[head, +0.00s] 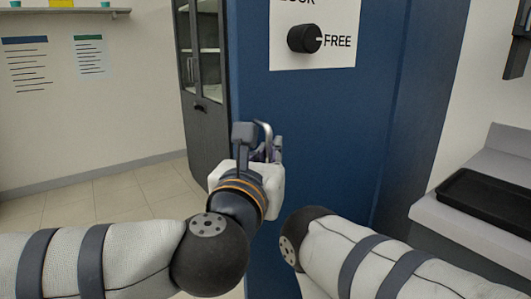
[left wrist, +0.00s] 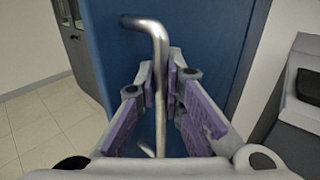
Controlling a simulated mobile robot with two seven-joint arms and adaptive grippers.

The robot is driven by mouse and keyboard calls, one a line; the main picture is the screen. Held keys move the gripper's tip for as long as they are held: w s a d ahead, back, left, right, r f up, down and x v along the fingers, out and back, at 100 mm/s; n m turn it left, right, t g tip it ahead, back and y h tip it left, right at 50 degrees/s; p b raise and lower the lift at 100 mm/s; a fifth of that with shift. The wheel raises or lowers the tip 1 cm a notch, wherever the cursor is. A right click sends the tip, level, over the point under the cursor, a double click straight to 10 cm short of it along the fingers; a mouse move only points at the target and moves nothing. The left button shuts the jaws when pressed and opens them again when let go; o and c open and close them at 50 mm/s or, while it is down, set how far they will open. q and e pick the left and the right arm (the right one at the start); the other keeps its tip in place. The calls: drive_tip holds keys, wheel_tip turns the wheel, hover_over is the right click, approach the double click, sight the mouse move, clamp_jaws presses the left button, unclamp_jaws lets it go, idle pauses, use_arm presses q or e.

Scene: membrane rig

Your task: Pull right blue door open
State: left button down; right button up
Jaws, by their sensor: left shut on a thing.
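The blue door (head: 325,130) fills the middle of the head view and stands behind the gripper in the left wrist view (left wrist: 200,35). A bent metal handle (head: 267,130) is on its lower left part. In the left wrist view the handle (left wrist: 158,45) runs upright between the purple finger pads and bends left at its top. My left gripper (head: 258,145) is shut on this handle; its fingertips also show in the left wrist view (left wrist: 160,75). My right arm comes in from the right, but its gripper is not visible.
A white sign (head: 290,55) on the door bears a black knob (head: 304,39) beside the word FREE. A dark cabinet with glass panes (head: 207,110) stands behind on the left. A black tray (head: 490,200) lies on a grey counter at right. Tiled floor (head: 120,195) is clear at left.

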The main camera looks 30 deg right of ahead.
use_arm(q)
drive_tip(key=shift+s+d, duration=0.1)
drive_tip(key=shift+s, duration=0.4)
use_arm(e)
drive_tip(key=shift+s, duration=0.45)
use_arm(q)
drive_tip(key=c, duration=1.7)
unclamp_jaws()
drive_tip(key=v, duration=1.2)
